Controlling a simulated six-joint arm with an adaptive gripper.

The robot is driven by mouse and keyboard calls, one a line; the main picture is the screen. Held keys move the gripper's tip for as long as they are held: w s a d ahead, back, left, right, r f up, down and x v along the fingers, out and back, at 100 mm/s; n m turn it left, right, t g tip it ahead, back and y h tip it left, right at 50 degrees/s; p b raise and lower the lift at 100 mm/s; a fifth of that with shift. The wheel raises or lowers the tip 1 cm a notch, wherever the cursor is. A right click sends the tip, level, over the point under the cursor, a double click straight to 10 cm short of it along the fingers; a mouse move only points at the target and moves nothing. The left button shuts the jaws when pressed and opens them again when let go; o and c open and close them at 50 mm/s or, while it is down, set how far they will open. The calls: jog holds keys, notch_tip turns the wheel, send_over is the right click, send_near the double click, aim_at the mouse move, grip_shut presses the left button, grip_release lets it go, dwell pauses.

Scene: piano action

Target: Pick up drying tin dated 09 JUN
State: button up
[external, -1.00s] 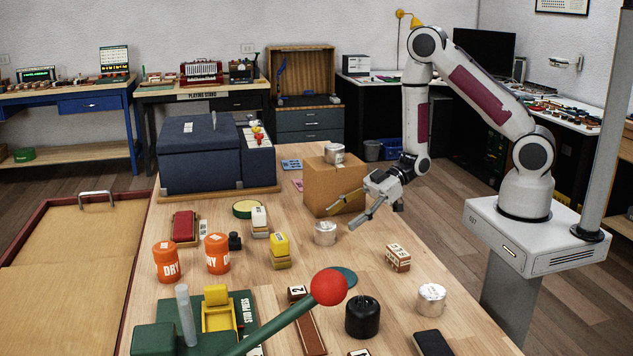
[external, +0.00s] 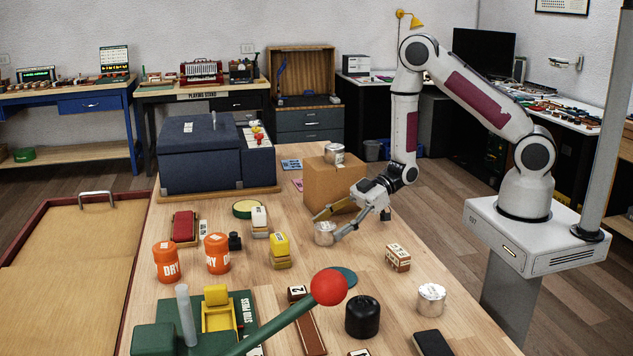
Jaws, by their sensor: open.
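Several small silver tins show in the external view. One silver tin (external: 325,233) stands on the bench in front of the cardboard box. A second silver tin (external: 334,153) sits on top of that box, and a third silver tin (external: 431,298) stands at the right near the bench edge. The dates on the tins are too small to read. My gripper (external: 324,228) is open, with its fingers low around or beside the tin in front of the box. I cannot tell whether the fingers touch it.
The cardboard box (external: 332,188) stands just behind my gripper. Orange DRY jars (external: 217,253), a yellow-topped stack (external: 279,251) and a labelled block (external: 398,257) stand around. A red-knobbed lever (external: 329,287) and black weight (external: 362,317) are in front. Bench between tin and block is clear.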

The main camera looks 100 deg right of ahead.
jog(key=shift+x, duration=1.05)
jog(key=c, duration=1.3)
